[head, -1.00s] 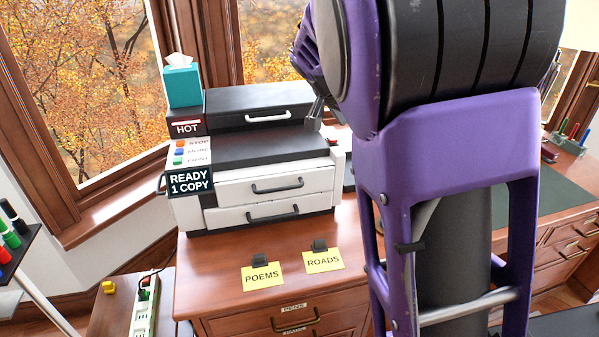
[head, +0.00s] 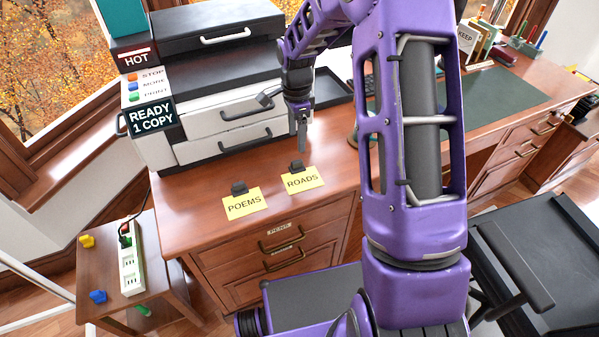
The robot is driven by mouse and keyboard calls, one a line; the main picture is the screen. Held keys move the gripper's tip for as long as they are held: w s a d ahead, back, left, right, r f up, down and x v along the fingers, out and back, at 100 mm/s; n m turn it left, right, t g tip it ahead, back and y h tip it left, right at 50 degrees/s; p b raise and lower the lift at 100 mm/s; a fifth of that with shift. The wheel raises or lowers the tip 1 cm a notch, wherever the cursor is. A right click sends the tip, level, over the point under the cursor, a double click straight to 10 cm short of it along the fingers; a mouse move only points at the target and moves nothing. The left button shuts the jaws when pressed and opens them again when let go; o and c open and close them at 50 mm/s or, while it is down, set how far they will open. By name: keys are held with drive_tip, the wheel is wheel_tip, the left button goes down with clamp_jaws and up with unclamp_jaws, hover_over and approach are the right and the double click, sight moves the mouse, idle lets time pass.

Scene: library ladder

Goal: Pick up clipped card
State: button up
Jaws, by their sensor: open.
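Two yellow cards with black clips lie at the front edge of the wooden desk. The left card reads POEMS (head: 242,205) and has a black clip (head: 239,187) at its top. The right card reads ROADS (head: 302,182) with a black clip (head: 297,166) at its top. My gripper (head: 302,145) points down just behind and above the ROADS clip, apart from it as far as I can see. It is open and holds nothing visible. The small gap between its fingers is hard to make out at this angle.
A printer (head: 215,110) with a READY 1 COPY sign (head: 151,117) stands behind the cards. A dark tray (head: 332,88) lies right of it. A low side table (head: 100,265) holds a power strip (head: 131,262). Desk around the cards is clear.

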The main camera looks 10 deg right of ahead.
sight(297, 162)
wheel_tip(297, 162, down, 10)
drive_tip(key=shift+s+f, duration=0.15)
drive_tip(key=shift+f, duration=0.05)
clamp_jaws()
idle(0.6)
